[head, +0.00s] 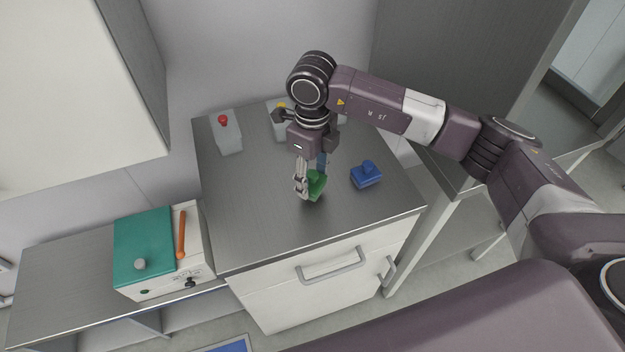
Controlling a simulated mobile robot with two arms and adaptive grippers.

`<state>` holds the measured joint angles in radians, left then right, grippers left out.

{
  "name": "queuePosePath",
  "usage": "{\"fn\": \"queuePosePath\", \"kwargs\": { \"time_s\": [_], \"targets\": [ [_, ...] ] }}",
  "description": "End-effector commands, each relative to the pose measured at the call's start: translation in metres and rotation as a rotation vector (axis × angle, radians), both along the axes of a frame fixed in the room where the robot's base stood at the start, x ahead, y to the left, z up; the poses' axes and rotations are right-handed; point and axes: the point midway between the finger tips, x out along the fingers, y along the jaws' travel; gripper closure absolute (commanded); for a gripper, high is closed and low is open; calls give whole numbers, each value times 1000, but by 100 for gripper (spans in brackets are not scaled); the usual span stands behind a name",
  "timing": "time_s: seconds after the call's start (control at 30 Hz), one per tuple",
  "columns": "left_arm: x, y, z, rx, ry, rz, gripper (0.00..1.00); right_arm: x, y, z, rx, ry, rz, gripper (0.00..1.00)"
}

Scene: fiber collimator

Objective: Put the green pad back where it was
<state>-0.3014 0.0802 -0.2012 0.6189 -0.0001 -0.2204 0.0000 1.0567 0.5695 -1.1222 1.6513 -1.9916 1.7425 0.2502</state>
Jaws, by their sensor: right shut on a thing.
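The green pad (317,184) is at the middle of the grey metal counter (264,224). My right gripper (309,187) reaches down from above and is shut on the green pad. One finger shows on the left side of the pad. I cannot tell whether the pad touches the counter or hangs just above it. A blue pad (367,175) with a knob on top stands on the counter to the right of the gripper, apart from it. My left gripper is not in view.
A teal-topped box (145,248) with an orange stick (181,234) stands lower left. The counter's front left is bare.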

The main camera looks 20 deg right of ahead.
Motion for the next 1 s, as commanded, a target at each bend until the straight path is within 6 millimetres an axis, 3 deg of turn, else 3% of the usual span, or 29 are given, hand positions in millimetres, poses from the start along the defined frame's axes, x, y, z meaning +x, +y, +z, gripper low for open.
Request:
{"fn": "queuePosePath", "kwargs": {
  "time_s": [0.13,0.53,0.57,0.7,1.0],
  "targets": [
    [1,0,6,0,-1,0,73,-1,0,-21,0,4,-1,75],
    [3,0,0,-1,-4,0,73,0,0,-29,0,0,0,75],
    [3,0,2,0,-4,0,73,0,0,-27,0,0,0,49],
    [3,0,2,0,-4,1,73,0,0,-27,0,1,0,34],
    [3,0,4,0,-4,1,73,0,0,-25,0,1,0,34]
  ]
}}
